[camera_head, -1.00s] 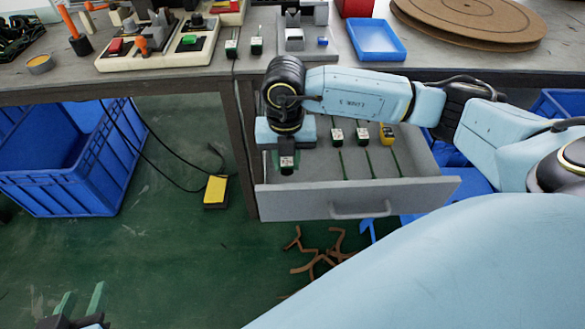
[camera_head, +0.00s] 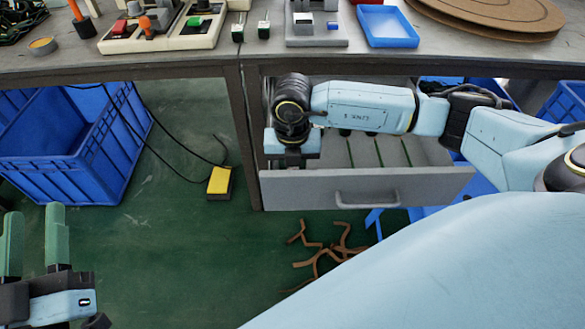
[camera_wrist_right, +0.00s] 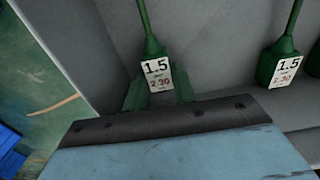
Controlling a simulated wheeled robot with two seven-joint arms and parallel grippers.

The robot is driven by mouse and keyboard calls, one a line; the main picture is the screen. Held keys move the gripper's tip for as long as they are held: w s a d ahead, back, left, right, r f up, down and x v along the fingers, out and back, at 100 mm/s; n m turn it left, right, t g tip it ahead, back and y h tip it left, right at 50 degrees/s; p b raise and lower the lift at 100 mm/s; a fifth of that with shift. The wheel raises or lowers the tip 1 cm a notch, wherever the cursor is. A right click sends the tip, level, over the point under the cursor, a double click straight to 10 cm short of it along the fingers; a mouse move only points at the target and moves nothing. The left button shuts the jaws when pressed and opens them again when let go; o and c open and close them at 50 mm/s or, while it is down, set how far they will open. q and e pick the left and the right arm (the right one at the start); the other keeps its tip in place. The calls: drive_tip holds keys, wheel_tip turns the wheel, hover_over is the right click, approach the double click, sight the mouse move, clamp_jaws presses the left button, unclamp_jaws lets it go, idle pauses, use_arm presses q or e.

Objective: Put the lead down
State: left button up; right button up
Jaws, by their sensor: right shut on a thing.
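The lead (camera_wrist_right: 157,74) has a green plug with a white label reading 1.5 and 2.30, and a green cable running up the right wrist view. My right gripper (camera_wrist_right: 158,93) is shut on its plug, a green finger on each side. In the head view my right gripper (camera_head: 292,158) is at the left end of the open grey drawer (camera_head: 405,187); its fingertips and the lead are hidden there. I cannot tell whether the lead touches the drawer floor. My left gripper (camera_head: 38,240) is empty, its green fingers apart, at the lower left.
Another lead (camera_wrist_right: 285,62) with the same label lies to the right in the drawer. More green cables lie in the drawer in the head view. Two plugs (camera_head: 263,30) stand on the bench above. A blue crate (camera_head: 75,170) and a yellow pedal (camera_head: 219,181) are on the floor.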

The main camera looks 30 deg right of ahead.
use_arm(q)
drive_tip(key=shift+r, duration=0.25)
use_arm(e)
drive_tip(key=shift+f, duration=0.15)
drive_tip(key=o, duration=1)
use_arm(q)
drive_tip(key=shift+r, duration=0.1)
use_arm(e)
drive_tip(key=shift+r, duration=0.25)
wheel_tip(320, 180, up, 6)
drive_tip(key=p, duration=0.2)
drive_tip(key=shift+f+p, duration=0.2)
drive_tip(key=shift+p, duration=0.15)
use_arm(q)
drive_tip(key=s+a+f+g+y+p, duration=0.1)
drive_tip(key=s+a+f+g+y, duration=0.1)
drive_tip(key=f+g, duration=0.4)
drive_tip(key=s+a+f+g+y+p, duration=0.1)
drive_tip(key=s+f+g, duration=0.4)
drive_tip(key=f, duration=0.7)
drive_tip(key=a+g+y, duration=0.1)
drive_tip(key=a+g, duration=0.1)
drive_tip(key=shift+s+a+f+n+g+y, duration=0.15)
drive_tip(key=shift+s+a+n+g+y, duration=0.15)
drive_tip(key=shift+s+a+n+y, duration=0.1)
use_arm(e)
wheel_tip(320, 180, up, 6)
drive_tip(key=shift+r, duration=0.15)
